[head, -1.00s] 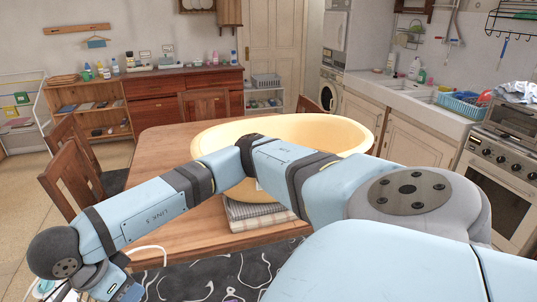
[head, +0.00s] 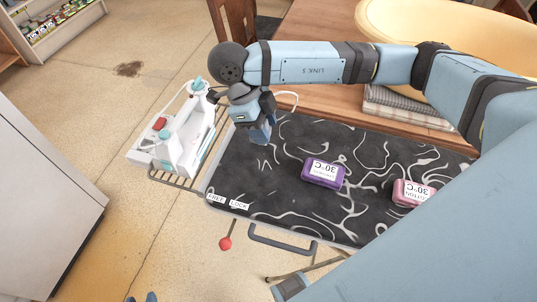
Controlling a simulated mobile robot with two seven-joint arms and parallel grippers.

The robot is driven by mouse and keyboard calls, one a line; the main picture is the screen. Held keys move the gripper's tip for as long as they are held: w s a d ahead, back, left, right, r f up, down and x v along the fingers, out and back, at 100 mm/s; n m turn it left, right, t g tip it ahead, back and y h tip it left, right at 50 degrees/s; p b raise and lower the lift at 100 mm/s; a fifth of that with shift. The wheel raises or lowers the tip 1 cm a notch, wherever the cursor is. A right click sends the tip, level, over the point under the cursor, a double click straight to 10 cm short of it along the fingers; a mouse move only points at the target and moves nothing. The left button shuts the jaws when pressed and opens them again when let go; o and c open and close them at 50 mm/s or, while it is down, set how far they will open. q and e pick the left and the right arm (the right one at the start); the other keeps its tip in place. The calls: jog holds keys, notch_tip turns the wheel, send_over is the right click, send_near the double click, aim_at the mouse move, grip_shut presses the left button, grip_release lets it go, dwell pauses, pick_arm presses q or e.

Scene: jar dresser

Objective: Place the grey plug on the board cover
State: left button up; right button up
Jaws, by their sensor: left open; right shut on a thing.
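The board cover (head: 265,190) is black with white swirls and lies on an ironing board in the middle of the head view. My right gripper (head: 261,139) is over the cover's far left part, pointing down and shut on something. The grey plug cannot be made out; the fingers seem to hide it. A white cord (head: 291,95) curves out behind this gripper, near the table edge. I cannot tell whether the held thing touches the cover. Two small blue tips at the bottom edge look like my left gripper (head: 142,298), open and apart over the floor.
A white and teal iron (head: 180,145) stands on the rack (head: 172,180) at the board's left end. A purple block (head: 324,172) and a pink block (head: 412,193) lie on the cover. A wooden table (head: 320,35) is behind. A red-knobbed lever (head: 226,243) hangs below the front edge.

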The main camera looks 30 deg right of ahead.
jog(key=shift+f+b, duration=0.5)
jog(key=shift+f, duration=6.1)
jog(key=shift+f, duration=0.2)
jog(key=o, duration=0.9)
jog(key=shift+o, duration=0.2)
jog(key=shift+r, duration=0.1)
jog(key=shift+r, duration=0.1)
